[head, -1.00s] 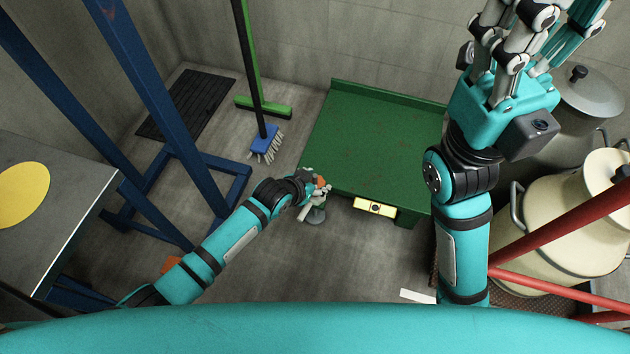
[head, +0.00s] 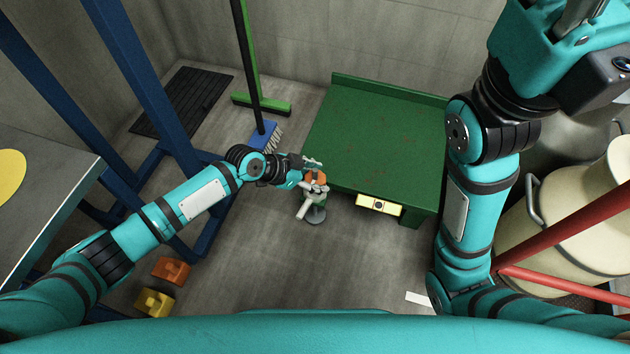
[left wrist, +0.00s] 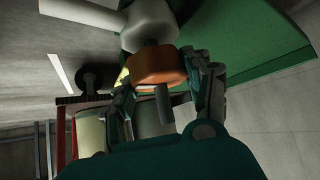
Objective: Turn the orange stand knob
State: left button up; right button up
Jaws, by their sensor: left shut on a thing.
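The orange stand knob (head: 316,177) sits on top of a small stand (head: 316,214) with a grey round base and a pale side arm, at the left front edge of the green platform. My left gripper (head: 314,175) reaches it from the left and is shut on it. In the left wrist view the orange knob (left wrist: 158,66) lies between the two fingers (left wrist: 166,90), with a grey peg sticking out of it. My right gripper (head: 582,20) is raised at the top right, partly cut off by the picture edge, so its jaws are unclear.
The green platform (head: 375,130) carries a yellow panel (head: 379,205) on its front. A blue frame (head: 150,110) and brushes (head: 262,135) stand at left. An orange block (head: 171,270) and a yellow block (head: 154,302) lie on the floor. Cream cans (head: 570,220) and red bars (head: 570,235) are at right.

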pick_arm(q)
jog(key=shift+a, duration=0.1)
jog(key=o, duration=1.2)
